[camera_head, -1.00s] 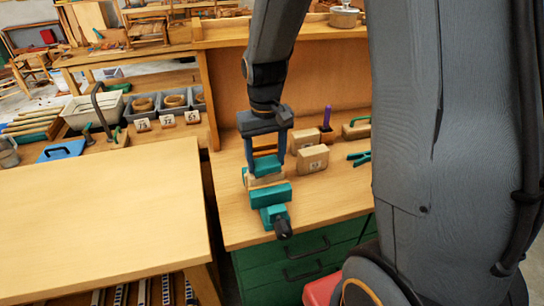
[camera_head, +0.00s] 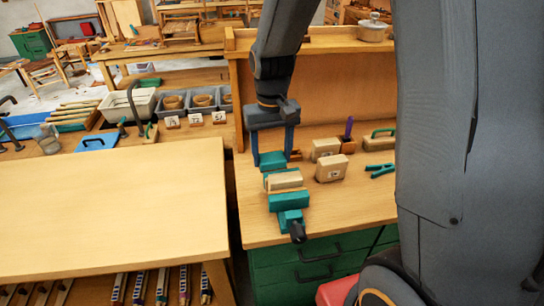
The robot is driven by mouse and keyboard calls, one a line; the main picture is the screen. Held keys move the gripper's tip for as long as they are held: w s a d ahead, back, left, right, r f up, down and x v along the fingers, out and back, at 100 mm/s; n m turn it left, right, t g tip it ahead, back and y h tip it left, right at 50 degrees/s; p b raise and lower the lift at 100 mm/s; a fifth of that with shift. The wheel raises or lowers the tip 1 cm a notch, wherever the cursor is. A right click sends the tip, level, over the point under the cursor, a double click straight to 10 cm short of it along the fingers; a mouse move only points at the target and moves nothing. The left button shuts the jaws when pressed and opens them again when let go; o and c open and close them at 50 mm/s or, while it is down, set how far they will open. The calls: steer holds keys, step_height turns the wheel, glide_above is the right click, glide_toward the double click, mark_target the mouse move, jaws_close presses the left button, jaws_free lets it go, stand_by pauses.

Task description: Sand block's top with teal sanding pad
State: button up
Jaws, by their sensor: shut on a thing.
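A pale wooden block (camera_head: 286,180) is clamped in a teal vise (camera_head: 290,201) at the front of the workbench. My gripper (camera_head: 273,159) points down just behind the block, its two fingers shut on the teal sanding pad (camera_head: 273,160). The pad shows at the far side of the block, near the vise's rear jaw. I cannot tell whether it touches the block or the jaw. The block's top shows bare.
Two wooden blocks (camera_head: 331,169), a cup with a purple tool (camera_head: 348,142), green clamps (camera_head: 380,170) and a green-handled wooden float (camera_head: 380,138) lie right of the vise. A raised back panel (camera_head: 350,90) stands behind. The left table (camera_head: 110,210) is clear.

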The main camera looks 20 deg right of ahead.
steer(key=shift+r+p, duration=0.6)
steer(key=shift+r, duration=0.8)
